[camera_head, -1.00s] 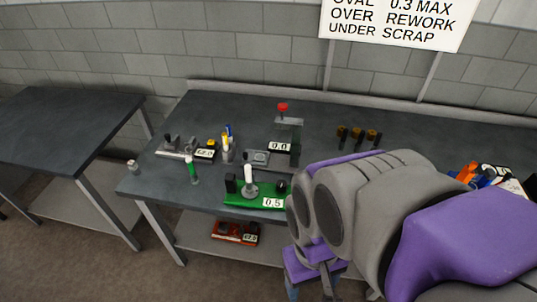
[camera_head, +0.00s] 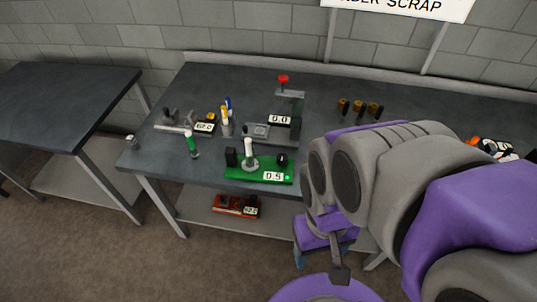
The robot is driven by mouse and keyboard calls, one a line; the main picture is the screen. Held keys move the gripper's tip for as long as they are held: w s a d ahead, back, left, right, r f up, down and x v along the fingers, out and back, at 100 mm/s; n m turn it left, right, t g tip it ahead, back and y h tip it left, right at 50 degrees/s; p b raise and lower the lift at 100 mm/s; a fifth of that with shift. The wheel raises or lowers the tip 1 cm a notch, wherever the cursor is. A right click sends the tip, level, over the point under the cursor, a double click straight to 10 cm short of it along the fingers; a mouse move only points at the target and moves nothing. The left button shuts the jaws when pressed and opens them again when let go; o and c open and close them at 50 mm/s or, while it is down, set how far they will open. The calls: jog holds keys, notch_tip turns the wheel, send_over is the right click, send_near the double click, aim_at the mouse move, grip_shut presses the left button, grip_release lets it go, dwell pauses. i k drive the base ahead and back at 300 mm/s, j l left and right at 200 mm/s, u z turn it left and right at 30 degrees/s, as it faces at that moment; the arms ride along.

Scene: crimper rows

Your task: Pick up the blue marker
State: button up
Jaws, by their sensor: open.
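The blue marker (camera_head: 228,103) stands in a small holder (camera_head: 227,130) on the left half of the workbench, beside a yellow marker (camera_head: 224,114). Only its blue upper part shows clearly; its lower part is hidden. My gripper (camera_head: 320,267) hangs in front of the bench's front edge, pointing down, to the right of and well apart from the marker. It is open, and I see nothing in it.
A green-topped marker (camera_head: 191,144) stands near the bench's (camera_head: 215,83) front left. A green tool (camera_head: 258,173) and a grey press with a red knob (camera_head: 284,79) stand right of the holder. A second table (camera_head: 65,100) is left.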

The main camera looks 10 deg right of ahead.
aim_at(227, 100)
jog(key=i+j+u, duration=0.3)
jog(key=i+j, duration=0.95)
jog(key=i, duration=0.15)
